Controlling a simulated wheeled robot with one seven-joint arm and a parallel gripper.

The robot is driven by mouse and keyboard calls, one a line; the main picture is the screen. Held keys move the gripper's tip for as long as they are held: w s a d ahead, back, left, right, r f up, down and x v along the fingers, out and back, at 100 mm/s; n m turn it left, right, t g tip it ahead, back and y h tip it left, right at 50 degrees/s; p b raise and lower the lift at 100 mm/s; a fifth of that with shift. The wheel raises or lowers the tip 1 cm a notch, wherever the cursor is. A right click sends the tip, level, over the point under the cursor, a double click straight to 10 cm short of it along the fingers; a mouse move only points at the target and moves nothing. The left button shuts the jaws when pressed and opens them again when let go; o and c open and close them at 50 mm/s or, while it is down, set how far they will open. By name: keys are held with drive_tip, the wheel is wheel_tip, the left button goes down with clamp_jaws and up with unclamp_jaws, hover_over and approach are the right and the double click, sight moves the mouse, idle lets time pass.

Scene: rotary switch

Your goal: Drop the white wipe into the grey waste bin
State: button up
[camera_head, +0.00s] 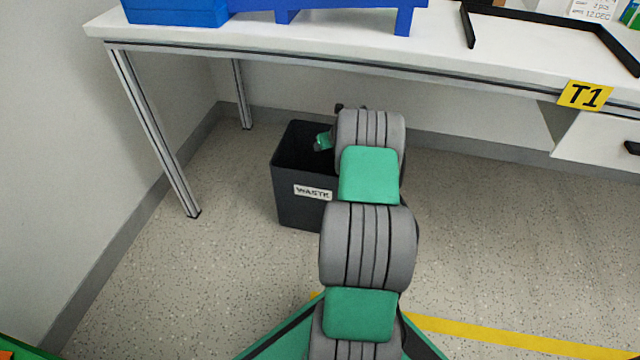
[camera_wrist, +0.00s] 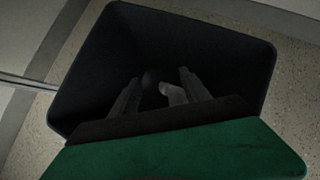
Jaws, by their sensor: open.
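The dark grey waste bin (camera_head: 297,201) stands on the floor under the table, with a white "WASTE" label on its front. In the wrist view its open mouth and dark inner wall (camera_wrist: 190,42) fill most of the picture. My gripper (camera_wrist: 156,82) is open, with its two fingers over the bin's opening and pointing down into it. A pale, whitish thing (camera_wrist: 173,94), likely the wipe, shows between the fingers, apparently down in the bin; the dark makes its exact place hard to tell. In the head view my arm hides the gripper's fingers and part of the bin.
A white table (camera_head: 300,50) with metal legs stands above and behind the bin. A drawer unit hangs at the right. The floor around the bin is clear.

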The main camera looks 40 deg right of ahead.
drive_tip(key=shift+o, duration=0.6)
drive_tip(key=o, duration=0.6)
